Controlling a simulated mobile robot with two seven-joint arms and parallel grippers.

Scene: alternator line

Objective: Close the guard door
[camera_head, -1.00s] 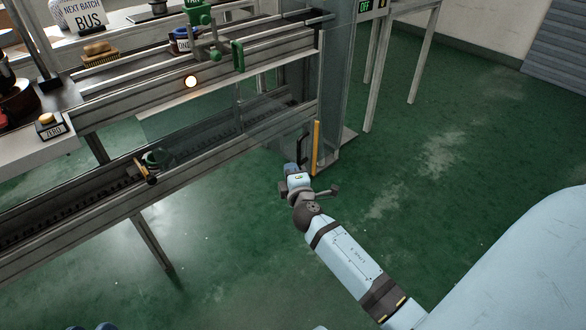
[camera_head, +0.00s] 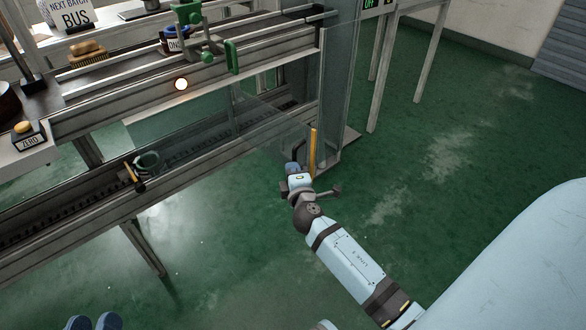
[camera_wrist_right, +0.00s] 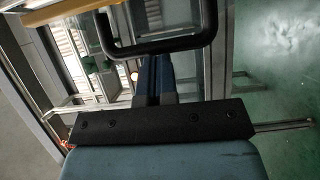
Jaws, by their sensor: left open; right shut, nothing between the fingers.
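The guard door (camera_head: 262,118) is a clear panel, hard to make out against the line frame. Its yellow edge strip (camera_head: 313,152) and black handle (camera_head: 301,148) stand at the right end of the frame. My right gripper (camera_head: 292,168) is at the handle, shut and empty. In the right wrist view, the closed blue fingers (camera_wrist_right: 153,62) point at the black handle bar (camera_wrist_right: 160,46), and their tips meet or pass behind it; I cannot tell whether they touch.
The conveyor frame (camera_head: 170,180) runs along the left, with a green-handled fixture (camera_head: 190,15), a lit round lamp (camera_head: 181,84) and a ZERO button box (camera_head: 28,135). The green floor at right is clear.

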